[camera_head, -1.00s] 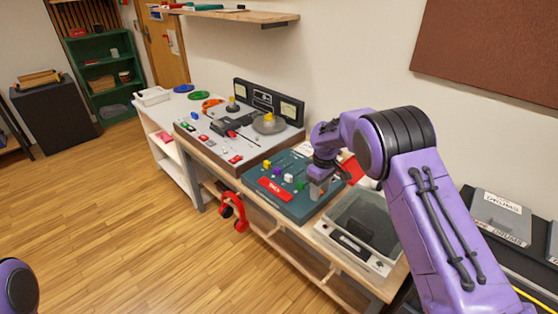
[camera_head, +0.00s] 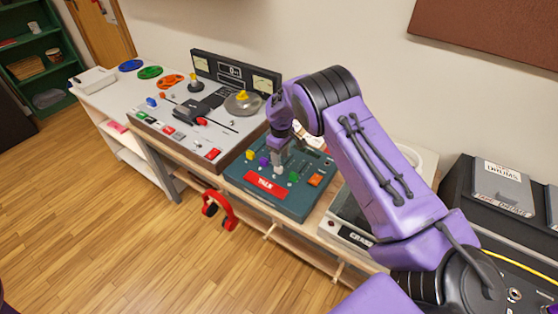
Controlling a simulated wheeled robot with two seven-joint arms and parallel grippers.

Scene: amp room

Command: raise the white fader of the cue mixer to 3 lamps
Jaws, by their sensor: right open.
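The cue mixer is a teal panel (camera_head: 302,204) on the bench. It carries a yellow fader (camera_head: 250,155), a purple fader (camera_head: 263,161), the white fader (camera_head: 278,169) and a green fader (camera_head: 294,177) in a row. My right gripper (camera_head: 280,162) points down over the middle of the panel, right at the white fader. It is open, with its fingers close around or just above the cap; I cannot tell if they touch it. The arm and gripper hide the panel behind, and I cannot make out lit lamps. My left gripper is not in view.
The tape machine (camera_head: 231,150) stands close on the left, a clear-lidded turntable (camera_head: 345,214) on the right. Red headphones (camera_head: 217,209) hang at the bench front.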

